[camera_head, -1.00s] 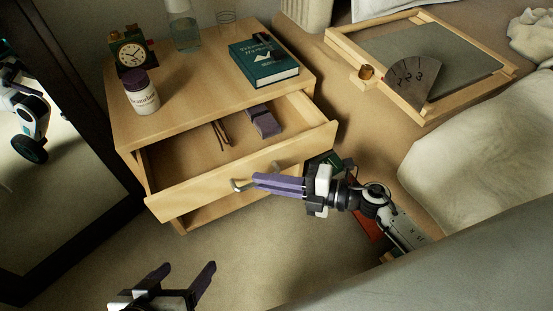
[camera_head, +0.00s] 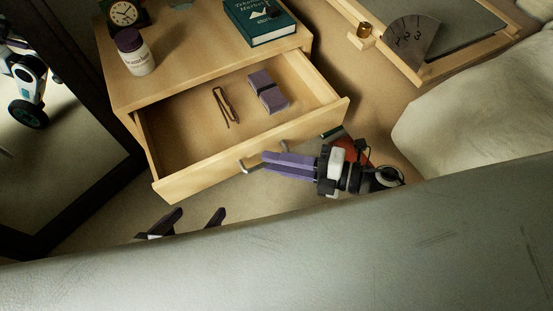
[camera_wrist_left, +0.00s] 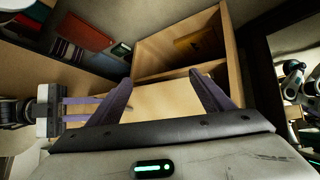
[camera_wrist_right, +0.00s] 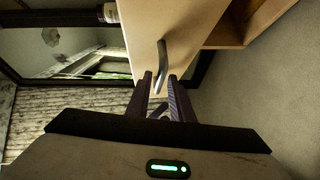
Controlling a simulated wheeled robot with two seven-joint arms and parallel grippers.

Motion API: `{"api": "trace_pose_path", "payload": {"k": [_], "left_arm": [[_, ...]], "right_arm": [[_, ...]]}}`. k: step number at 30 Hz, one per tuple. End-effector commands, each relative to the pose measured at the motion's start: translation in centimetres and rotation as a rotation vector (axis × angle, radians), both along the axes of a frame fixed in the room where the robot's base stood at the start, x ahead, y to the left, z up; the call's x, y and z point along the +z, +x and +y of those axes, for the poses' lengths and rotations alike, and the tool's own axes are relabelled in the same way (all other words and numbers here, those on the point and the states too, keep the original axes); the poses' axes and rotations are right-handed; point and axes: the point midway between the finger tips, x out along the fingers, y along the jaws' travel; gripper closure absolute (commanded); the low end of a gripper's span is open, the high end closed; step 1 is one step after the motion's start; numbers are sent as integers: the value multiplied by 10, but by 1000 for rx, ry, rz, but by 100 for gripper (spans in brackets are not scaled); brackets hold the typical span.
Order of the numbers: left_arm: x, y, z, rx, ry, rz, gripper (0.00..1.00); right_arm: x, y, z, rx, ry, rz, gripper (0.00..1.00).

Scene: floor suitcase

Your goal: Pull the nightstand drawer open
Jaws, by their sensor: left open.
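The wooden nightstand (camera_head: 185,68) stands at the upper left of the head view. Its drawer (camera_head: 205,178) is pulled well out, with its inside showing. A grey bar handle (camera_head: 247,163) is on the drawer front; it also shows in the right wrist view (camera_wrist_right: 161,62). My right gripper (camera_head: 265,162) is at the handle, its fingers close together on either side of the bar (camera_wrist_right: 160,80). My left gripper (camera_head: 195,216) is open and empty, low in front of the drawer and apart from it. Its lower part is hidden by a grey surface.
The drawer holds a purple box (camera_head: 268,92) and a thin brown item (camera_head: 225,105). A book (camera_head: 262,25), a jar (camera_head: 134,52) and a clock (camera_head: 122,14) stand on top. A dark-framed mirror (camera_head: 95,190) is at left; bedding (camera_head: 470,115) is at right.

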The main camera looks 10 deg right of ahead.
Motion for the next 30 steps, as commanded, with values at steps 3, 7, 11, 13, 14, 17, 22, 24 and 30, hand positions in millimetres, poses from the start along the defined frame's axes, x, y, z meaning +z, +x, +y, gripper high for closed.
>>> {"api": "trace_pose_path", "payload": {"k": [3, 7, 11, 13, 14, 17, 22, 24, 30], "left_arm": [[0, 0, 0, 0, 0, 0, 26], [0, 0, 0, -1, -1, 0, 26], [1, 0, 0, 1, -1, 0, 26], [3, 1, 0, 1, -1, -3, 26], [4, 1, 0, 2, -1, -5, 26], [9, 3, 1, 7, -2, -19, 26], [11, -1, 4, 22, -5, -31, 26], [10, -4, 5, 27, -5, -27, 26], [7, -8, 9, 39, -3, -27, 26]], "right_arm": [[0, 0, 1, 1, 1, 1, 72], [0, 0, 1, 2, 2, 0, 72], [1, -2, -1, 2, 1, 2, 72], [2, -5, -6, 1, 0, 2, 72], [2, -6, -10, 1, 0, 4, 72], [5, -15, -25, 2, -1, 3, 72], [10, -32, -55, 2, -2, 5, 72], [12, -38, -66, 1, -1, 4, 72], [15, -48, -85, 2, 0, 2, 72]]}}
